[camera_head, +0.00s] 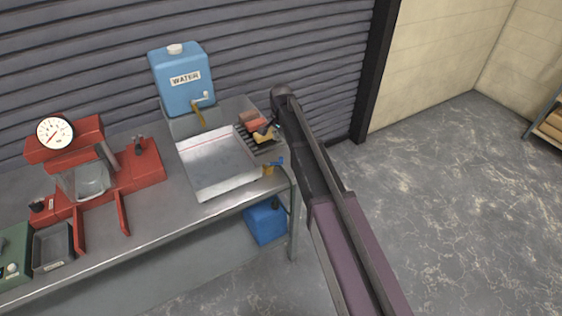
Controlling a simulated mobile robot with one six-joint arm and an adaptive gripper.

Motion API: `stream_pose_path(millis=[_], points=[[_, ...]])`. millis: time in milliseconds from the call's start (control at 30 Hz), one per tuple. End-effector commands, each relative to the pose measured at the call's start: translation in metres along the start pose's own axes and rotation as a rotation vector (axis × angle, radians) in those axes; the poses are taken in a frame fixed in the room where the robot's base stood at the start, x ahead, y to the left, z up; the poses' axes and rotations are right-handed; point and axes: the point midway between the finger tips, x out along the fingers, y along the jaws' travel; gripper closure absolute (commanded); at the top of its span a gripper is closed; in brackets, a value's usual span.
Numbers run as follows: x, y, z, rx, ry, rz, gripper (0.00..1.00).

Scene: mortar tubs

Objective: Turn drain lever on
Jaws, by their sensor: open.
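The drain lever (276,162) is a small blue handle on a brass-coloured valve (268,170) at the right front corner of the shallow metal basin (216,165). Its fine position is too small to tell. My arm comes in from the lower right and passes close to the right of the lever in the picture. I cannot make out my gripper; the arm seems to hide it.
A blue water tank (184,82) with a tap (203,98) stands behind the basin. A brick-coloured block (251,120) lies on a dark rack (262,146). A red scale (140,163) stands left. A blue container (265,224) sits below. Floor at right is clear.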

Motion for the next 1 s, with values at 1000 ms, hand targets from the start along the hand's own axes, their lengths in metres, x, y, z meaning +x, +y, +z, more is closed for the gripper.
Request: stream_pose_path(millis=[1000], points=[[0.082, 0.0, -0.001, 0.001, 0.0, 0.0, 0.38]])
